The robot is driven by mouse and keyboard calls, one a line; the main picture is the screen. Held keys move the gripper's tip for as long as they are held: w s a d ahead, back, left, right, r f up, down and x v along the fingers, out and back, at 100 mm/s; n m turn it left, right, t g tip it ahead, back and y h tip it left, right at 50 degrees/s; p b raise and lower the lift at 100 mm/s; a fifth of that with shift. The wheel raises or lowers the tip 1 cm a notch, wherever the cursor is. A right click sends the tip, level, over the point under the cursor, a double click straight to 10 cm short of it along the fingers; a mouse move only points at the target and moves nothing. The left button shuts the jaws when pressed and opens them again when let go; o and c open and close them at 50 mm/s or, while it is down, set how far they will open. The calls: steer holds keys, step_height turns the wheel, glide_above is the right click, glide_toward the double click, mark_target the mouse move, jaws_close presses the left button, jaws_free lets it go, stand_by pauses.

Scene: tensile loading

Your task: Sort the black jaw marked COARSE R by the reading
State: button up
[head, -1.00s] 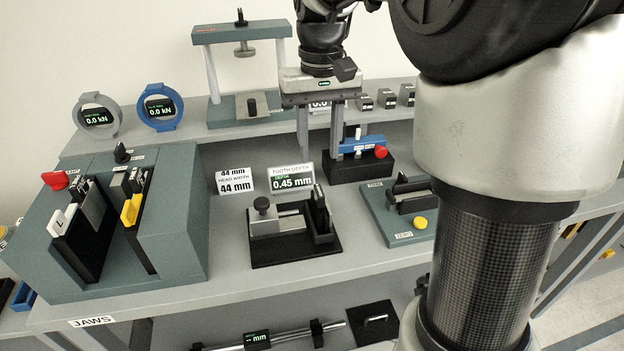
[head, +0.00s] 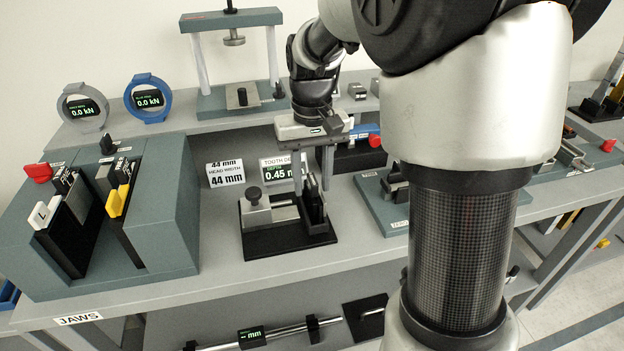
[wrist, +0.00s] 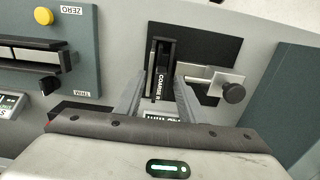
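The black jaw marked COARSE R (wrist: 159,70) stands in a small gauge with a black base (head: 318,236) and a grey block. It also shows in the head view (head: 316,205). My gripper (head: 313,186) is above the gauge with its fingers pointing down, open and apart. In the wrist view the gripper (wrist: 163,84) has one finger on each side of the jaw's line; I cannot tell whether the tips reach down beside it. The TOOTH DEPTH display (head: 281,171) behind reads 0.45 mm, partly hidden by a finger.
A grey-green rack labelled JAWS (head: 170,215) stands left, with slots holding jaws with white and yellow tabs. The HEAD WIDTH sign (head: 225,174) reads 44 mm. A plate with a yellow button (wrist: 43,15) lies right of the gauge in the head view. Two ring gauges (head: 150,98) stand behind.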

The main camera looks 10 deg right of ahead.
jaws_close()
stand_by(1.9)
jaws_free()
